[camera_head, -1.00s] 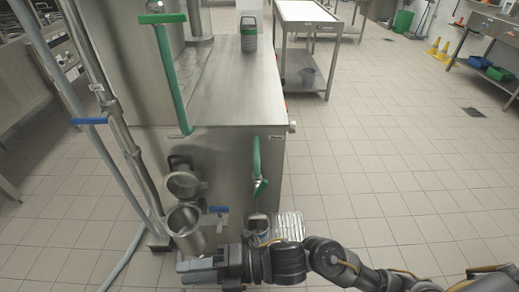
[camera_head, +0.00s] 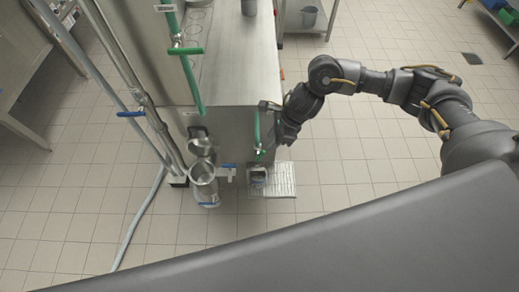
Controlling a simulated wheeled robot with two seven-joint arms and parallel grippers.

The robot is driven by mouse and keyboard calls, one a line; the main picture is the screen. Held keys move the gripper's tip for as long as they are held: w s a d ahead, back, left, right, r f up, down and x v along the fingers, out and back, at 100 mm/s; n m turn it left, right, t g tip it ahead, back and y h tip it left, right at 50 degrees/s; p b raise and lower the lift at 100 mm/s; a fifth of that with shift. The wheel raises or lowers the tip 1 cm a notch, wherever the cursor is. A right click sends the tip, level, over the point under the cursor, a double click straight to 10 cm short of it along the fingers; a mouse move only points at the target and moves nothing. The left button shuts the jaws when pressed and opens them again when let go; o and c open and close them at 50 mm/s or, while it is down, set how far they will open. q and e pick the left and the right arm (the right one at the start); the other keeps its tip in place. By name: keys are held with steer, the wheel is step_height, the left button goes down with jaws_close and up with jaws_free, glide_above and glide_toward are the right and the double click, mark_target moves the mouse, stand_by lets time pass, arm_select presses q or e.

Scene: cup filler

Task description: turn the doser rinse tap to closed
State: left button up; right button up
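Which tap is the doser rinse tap is not marked legibly. A green lever (camera_head: 257,133) runs upright on the front of the steel machine, near its right corner. A blue-handled tap (camera_head: 228,167) sits low on the machine front, beside a steel funnel-shaped cup (camera_head: 203,180). Another blue handle (camera_head: 208,204) is below that cup, and one more blue handle (camera_head: 131,114) is on the pipe at left. My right gripper (camera_head: 268,105) is at the upper end of the upright green lever; its fingers are too small to judge, and contact is unclear. My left gripper is out of view.
The steel machine top (camera_head: 235,60) lies behind the levers. A ribbed steel tray (camera_head: 280,180) sits at the lower front. A grey hose (camera_head: 140,225) lies on the floor at left. Open tiled floor is at right.

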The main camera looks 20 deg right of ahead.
mark_target(262, 151)
steer(key=p+x, duration=0.3)
steer(key=x, duration=0.6)
steer(key=shift+a+f, duration=0.25)
steer(key=shift+a, duration=0.05)
steer(key=shift+w+a+f, duration=0.1)
steer(key=shift+a+f, duration=0.1)
steer(key=shift+f, duration=0.35)
jaws_close()
